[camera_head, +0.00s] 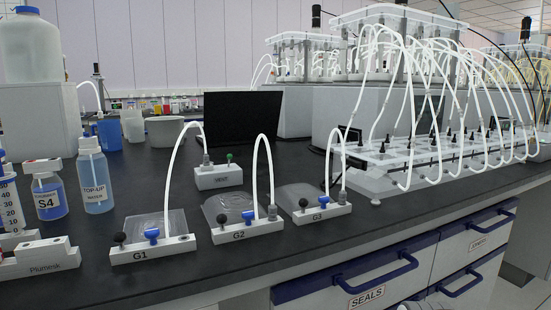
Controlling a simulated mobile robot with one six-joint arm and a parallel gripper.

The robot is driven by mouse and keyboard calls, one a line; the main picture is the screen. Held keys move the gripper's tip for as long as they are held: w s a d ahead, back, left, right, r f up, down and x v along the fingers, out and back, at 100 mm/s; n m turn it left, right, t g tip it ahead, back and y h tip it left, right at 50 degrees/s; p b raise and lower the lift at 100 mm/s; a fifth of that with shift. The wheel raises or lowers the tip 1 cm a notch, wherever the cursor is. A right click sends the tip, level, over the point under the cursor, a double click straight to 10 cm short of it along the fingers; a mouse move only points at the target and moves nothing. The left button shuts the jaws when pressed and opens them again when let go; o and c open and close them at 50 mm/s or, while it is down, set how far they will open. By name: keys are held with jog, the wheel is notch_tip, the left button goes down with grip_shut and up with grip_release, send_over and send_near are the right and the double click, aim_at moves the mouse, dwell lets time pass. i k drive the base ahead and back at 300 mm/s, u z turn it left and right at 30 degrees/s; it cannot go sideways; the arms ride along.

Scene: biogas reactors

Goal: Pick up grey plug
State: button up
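Grey cylindrical plug-like fittings sit at tube ends: one on the G2 block (272,212), one on the G3 block (343,196), and one on a small white block behind (206,159). I cannot tell which of them is the grey plug. The G1 block (152,250) has a black ball-topped piece (119,239) and a blue valve (152,236), with a dark spot at its right end. G2 and G3 also carry dark ball-topped pieces and blue valves. The block behind carries a green-topped piece (229,158). My gripper is not in view.
A top-up water bottle (95,182) and the S4 bottle (47,197) stand at left beside a white block (38,261). A tubed rack (440,155) fills the right. A dark screen (242,118) stands behind. Drawers with blue handles (375,278) are below the bench edge.

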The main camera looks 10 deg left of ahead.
aim_at(205, 157)
jog(key=z, duration=0.3)
jog(key=k, duration=0.75)
jog(key=u, duration=1.35)
